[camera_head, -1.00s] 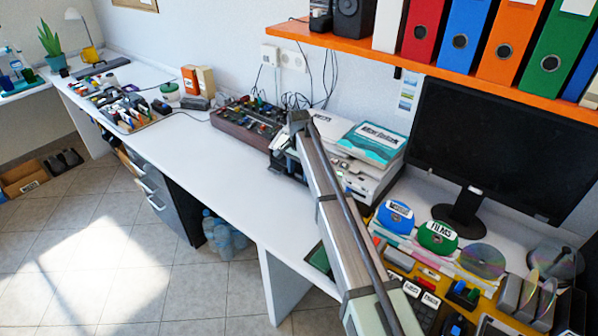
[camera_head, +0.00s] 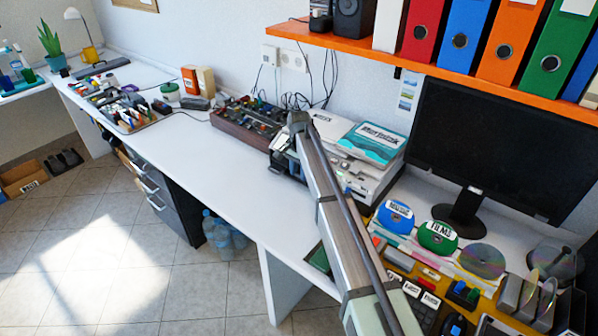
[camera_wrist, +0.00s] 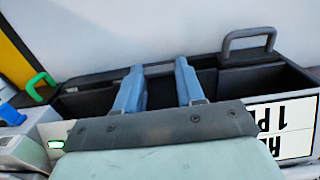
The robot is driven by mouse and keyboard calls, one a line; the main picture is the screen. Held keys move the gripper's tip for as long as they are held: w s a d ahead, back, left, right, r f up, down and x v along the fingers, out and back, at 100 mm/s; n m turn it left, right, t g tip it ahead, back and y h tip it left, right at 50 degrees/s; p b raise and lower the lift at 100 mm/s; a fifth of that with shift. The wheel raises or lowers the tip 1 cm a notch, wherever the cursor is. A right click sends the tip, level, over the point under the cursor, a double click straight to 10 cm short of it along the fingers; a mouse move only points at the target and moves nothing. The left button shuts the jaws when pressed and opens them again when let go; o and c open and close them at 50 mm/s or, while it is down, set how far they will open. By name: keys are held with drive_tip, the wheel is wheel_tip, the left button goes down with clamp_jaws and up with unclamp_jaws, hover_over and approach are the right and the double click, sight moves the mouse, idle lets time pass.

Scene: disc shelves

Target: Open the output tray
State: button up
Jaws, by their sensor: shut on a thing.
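My gripper (camera_wrist: 158,80) has two blue fingers, set a little apart. They reach over a dark open tray (camera_wrist: 225,82), which I take to be the output tray, and are shut on its grey bar between the fingertips. The exact contact is partly hidden by the fingers. In the head view my gripper (camera_head: 284,146) is low at the dark front of a white machine (camera_head: 376,178), and my arm hides much of the tray there.
A grey handle (camera_wrist: 249,45) and a green handle (camera_wrist: 40,88) stand on either side in the wrist view. A board of switches (camera_head: 246,116) stands left of the machine, and a monitor (camera_head: 490,145) right of it. The white desk (camera_head: 215,150) is clear at front left.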

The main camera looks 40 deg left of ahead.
clamp_jaws()
drive_tip(key=s, duration=1.7)
drive_tip(key=shift+s, duration=0.35)
drive_tip(key=o, duration=1.1)
unclamp_jaws()
wheel_tip(320, 180, up, 14)
